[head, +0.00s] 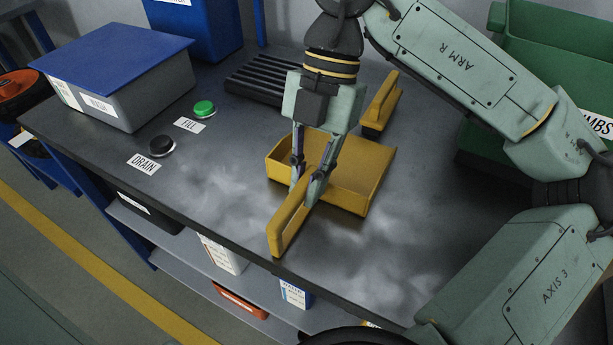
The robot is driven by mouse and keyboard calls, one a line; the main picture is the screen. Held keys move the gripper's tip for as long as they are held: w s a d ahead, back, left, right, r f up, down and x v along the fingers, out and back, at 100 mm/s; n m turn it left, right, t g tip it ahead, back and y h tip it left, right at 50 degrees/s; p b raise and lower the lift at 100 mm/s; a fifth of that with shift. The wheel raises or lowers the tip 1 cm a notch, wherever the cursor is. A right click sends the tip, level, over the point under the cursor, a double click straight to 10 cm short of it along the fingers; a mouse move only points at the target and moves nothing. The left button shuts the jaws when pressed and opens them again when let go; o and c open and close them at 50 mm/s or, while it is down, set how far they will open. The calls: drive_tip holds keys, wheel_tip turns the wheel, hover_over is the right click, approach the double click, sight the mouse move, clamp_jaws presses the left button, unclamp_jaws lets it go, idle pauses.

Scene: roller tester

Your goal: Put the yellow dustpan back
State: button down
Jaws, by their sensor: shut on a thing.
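The yellow dustpan (352,180) is on or just over the dark bench top, its handle (288,226) pointing toward the bench's front edge. My gripper (306,190) comes down from above and is shut on the dustpan's handle near where it meets the pan. The pan looks empty and roughly level. I cannot tell whether its underside touches the bench. A second yellow piece with a dark lower edge (380,104), like a hand brush, lies behind the pan. My gripper and wrist hide part of the pan's back left side.
A grey bin with a blue lid (115,55), a black drain button (161,146) and a green fill button (204,109) are at left. A black slatted rack (262,80) is behind. A green bin (560,60) stands at right. The bench front (190,200) is clear.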

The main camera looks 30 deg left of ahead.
drive_tip(key=shift+f, duration=0.15)
drive_tip(key=c, duration=1.6)
unclamp_jaws()
drive_tip(key=v, duration=1.2)
drive_tip(key=shift+d+p, duration=0.1)
drive_tip(key=shift+p, duration=0.3)
